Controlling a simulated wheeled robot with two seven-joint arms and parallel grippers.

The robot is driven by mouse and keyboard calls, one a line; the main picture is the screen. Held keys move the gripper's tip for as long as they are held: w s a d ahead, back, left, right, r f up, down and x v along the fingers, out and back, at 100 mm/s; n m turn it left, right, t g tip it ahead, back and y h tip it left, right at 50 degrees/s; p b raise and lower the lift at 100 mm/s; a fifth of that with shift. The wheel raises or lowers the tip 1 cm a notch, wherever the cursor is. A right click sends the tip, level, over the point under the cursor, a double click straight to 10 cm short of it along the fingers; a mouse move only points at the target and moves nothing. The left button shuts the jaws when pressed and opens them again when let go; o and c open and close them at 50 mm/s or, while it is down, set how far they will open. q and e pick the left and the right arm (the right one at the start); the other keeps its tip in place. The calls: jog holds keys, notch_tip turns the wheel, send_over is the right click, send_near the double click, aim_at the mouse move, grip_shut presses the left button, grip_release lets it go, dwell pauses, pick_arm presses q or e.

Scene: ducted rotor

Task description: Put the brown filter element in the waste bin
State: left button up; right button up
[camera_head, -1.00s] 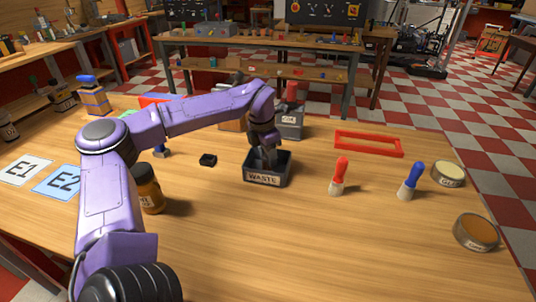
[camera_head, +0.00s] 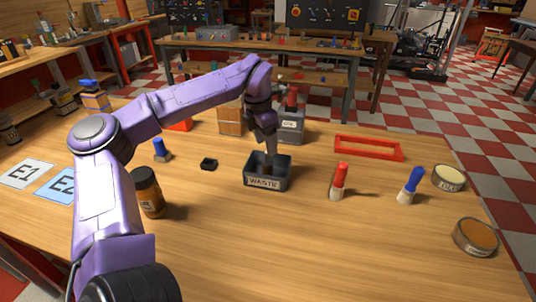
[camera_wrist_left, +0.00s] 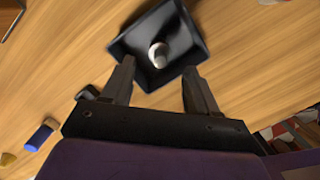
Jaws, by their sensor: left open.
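The waste bin (camera_head: 266,183) is a dark open box labelled WASTE near the middle of the table. In the left wrist view the bin (camera_wrist_left: 124,47) lies just beyond my fingers. A small cylinder with a pale round end (camera_wrist_left: 158,55) is inside it, apparently the filter element; its brown colour is hard to make out. My left gripper (camera_head: 268,156) points down over the bin. In the left wrist view the fingers of the gripper (camera_wrist_left: 158,70) are spread apart with nothing between them. My right gripper is not in view.
A black block (camera_head: 208,163) lies left of the bin, and a brown jar (camera_head: 148,190) stands nearer. A grey canister (camera_head: 291,128) stands behind the bin. Red (camera_head: 339,181) and blue (camera_head: 411,185) handled tools and a red frame (camera_head: 368,147) are to the right. The front table area is clear.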

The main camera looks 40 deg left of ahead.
aim_at(264, 163)
pick_arm(q)
jog(key=r, duration=0.4)
jog(key=shift+s+a+r, duration=0.1)
jog(key=shift+s+r, duration=0.25)
jog(key=shift+r, duration=0.05)
